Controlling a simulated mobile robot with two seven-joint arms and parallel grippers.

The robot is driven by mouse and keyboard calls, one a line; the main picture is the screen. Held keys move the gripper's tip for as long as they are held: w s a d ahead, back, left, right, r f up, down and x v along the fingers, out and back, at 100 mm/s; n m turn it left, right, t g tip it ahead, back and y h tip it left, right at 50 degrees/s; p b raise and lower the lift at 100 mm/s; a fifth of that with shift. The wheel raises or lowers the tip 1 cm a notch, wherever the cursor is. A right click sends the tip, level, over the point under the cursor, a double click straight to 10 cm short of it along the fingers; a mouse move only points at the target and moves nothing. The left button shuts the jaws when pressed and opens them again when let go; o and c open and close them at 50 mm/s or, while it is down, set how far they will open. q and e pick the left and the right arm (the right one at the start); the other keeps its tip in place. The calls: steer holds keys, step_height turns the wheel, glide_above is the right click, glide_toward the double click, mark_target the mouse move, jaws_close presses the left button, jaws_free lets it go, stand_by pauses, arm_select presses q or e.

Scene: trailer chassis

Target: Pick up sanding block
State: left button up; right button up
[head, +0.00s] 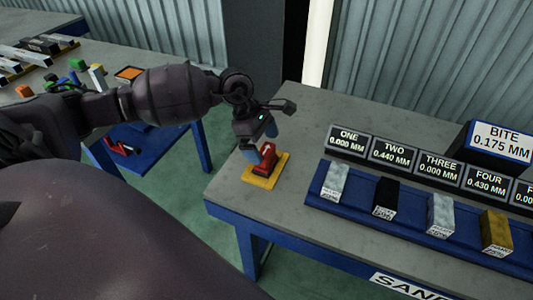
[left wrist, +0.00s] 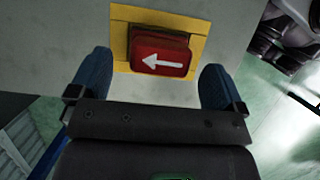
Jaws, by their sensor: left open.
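The sanding block is red with a white arrow on its face (head: 265,160). It rests on a yellow pad (head: 259,181) at the left end of the grey table. In the left wrist view the block (left wrist: 160,66) lies ahead of the fingers and between their lines, with the yellow pad (left wrist: 200,22) around it. My left gripper (head: 262,146) is right above the block, open, with blue fingertips. In the left wrist view the gripper (left wrist: 155,80) holds nothing, with a gap on each side of the block. My right gripper is not in view.
A blue rack (head: 420,225) on the grey table (head: 300,112) carries several sample blocks, with number displays (head: 393,153) behind it. A BITE display (head: 502,142) stands at the back right. Another table with loose parts is at the left. The table between pad and rack is clear.

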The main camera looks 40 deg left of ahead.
arm_select(q)
steer(key=shift+x, duration=1.4)
steer(key=c, duration=1.2)
